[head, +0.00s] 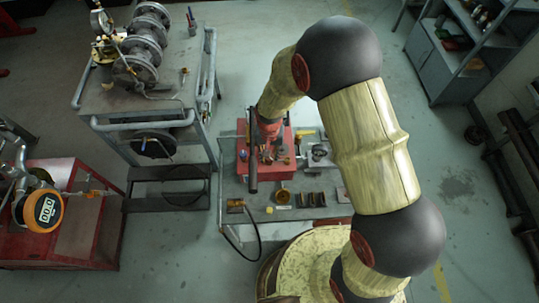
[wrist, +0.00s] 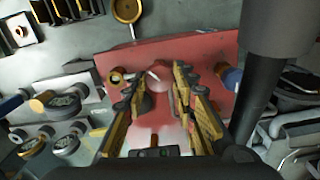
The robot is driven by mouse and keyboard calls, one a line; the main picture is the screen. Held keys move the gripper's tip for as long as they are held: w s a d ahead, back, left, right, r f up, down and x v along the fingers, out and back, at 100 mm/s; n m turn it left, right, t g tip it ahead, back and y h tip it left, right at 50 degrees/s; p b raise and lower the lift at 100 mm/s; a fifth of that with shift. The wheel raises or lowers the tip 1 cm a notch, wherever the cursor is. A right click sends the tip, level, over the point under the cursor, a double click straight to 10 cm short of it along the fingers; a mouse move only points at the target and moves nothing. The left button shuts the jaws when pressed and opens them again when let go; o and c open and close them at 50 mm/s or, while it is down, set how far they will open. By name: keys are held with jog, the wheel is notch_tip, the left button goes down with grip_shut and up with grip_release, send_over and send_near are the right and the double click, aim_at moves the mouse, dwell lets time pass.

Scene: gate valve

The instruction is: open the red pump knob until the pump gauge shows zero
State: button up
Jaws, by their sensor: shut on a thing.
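My gripper (wrist: 163,82) is over a red surface (wrist: 115,65), and its yellow-and-black fingers are shut on a small reddish round piece (wrist: 159,77) that looks like the red knob. The piece blends with the surface behind it, so its turn angle cannot be read. In the head view my gripper (head: 269,146) is small over the red block (head: 243,160) on the grey cart. A digital gauge with an orange ring (head: 45,210) is on the red bench at left; its display seems to show zeros, but is too small to read surely. I cannot tell if it is the pump gauge.
Several small round gauges (wrist: 65,102) lie left of the red surface in the wrist view. The grey cart (head: 285,213) holds small fittings. A taller trolley (head: 115,100) with a valve assembly stands at left. A shelf unit (head: 440,65) stands at right, with open floor before it.

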jog(key=n, duration=0.5)
jog(key=shift+n+b, duration=0.4)
jog(key=n, duration=0.5)
jog(key=shift+n+b, duration=0.3)
jog(key=o, duration=1.2)
jog(key=shift+c, duration=0.2)
notch_tip(320, 180, up, 12)
